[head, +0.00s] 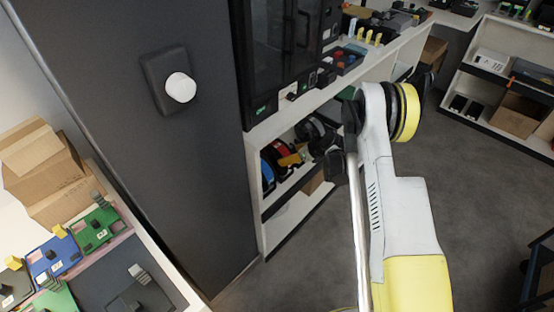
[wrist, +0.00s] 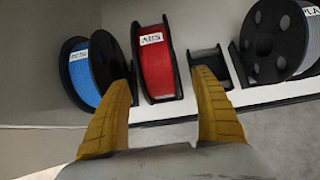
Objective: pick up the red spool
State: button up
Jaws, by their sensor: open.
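The red spool (wrist: 155,70), with black flanges and a white label reading ABS, stands on a shelf in the wrist view, above and between my fingertips. My gripper (wrist: 165,88) has two yellow fingers spread apart, with nothing held between them. The left fingertip overlaps the lower part of the blue spool's black flange in the picture. In the head view the red spool (head: 279,147) shows small on the upper inside of the low shelf, partly hidden. My gripper (head: 290,160) reaches toward that shelf there.
A blue spool (wrist: 82,75) stands left of the red one. A small dark spool (wrist: 208,65) and a large grey spool (wrist: 268,45) stand to its right. The white shelf edge (wrist: 270,97) runs below them. A dark cabinet (head: 190,150) stands close left of the shelf.

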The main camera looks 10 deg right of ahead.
aim_at(278, 157)
jog(key=b+x, duration=0.3)
jog(key=x, duration=0.2)
jog(key=shift+s+a+f, duration=0.1)
jog(key=shift+f, duration=0.05)
jog(key=c, duration=1.5)
